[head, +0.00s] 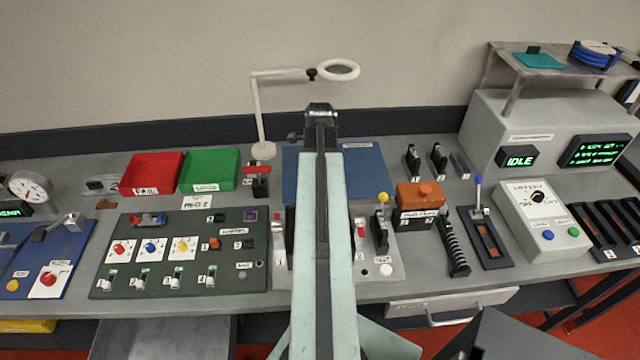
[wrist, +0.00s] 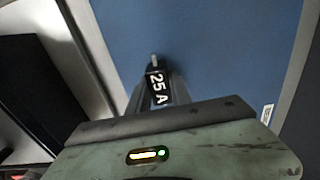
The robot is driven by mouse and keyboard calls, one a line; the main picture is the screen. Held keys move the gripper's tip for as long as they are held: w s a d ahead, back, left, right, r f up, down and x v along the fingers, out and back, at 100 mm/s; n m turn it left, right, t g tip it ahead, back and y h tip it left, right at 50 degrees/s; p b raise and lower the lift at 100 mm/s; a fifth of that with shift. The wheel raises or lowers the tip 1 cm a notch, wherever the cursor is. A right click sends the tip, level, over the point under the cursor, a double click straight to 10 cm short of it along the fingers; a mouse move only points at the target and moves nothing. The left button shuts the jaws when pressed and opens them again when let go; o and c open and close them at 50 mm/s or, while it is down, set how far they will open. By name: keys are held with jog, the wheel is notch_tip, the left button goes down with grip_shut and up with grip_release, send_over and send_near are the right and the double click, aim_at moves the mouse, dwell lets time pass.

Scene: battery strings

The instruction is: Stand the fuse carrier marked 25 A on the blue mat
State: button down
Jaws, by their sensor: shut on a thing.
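The fuse carrier marked 25 A (wrist: 157,88) is a small dark piece with white lettering, seen in the wrist view at the tip of my gripper (wrist: 155,100). My gripper is shut on it. The blue mat (wrist: 220,45) fills most of the wrist view behind the carrier. In the head view the blue mat (head: 366,172) lies at the back middle of the bench, and my arm crosses in front of it. My gripper (head: 321,112) shows there over the mat's far side, and the carrier is hidden. I cannot tell whether the carrier touches the mat.
A green tray (head: 209,171) and a red tray (head: 151,173) stand left of the mat. A white magnifier lamp (head: 258,115) rises behind its left corner. Dark upright pieces (head: 413,160) stand to its right. An orange-topped box (head: 419,205) is at front right. Bare mat shows around the carrier.

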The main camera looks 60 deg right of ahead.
jog(key=shift+f, duration=0.1)
jog(key=c, duration=1.2)
grip_release()
jog(key=shift+o, duration=0.2)
notch_tip(320, 180, up, 12)
jog(key=p, duration=1.2)
jog(key=shift+r, duration=0.25)
jog(key=shift+f, duration=0.1)
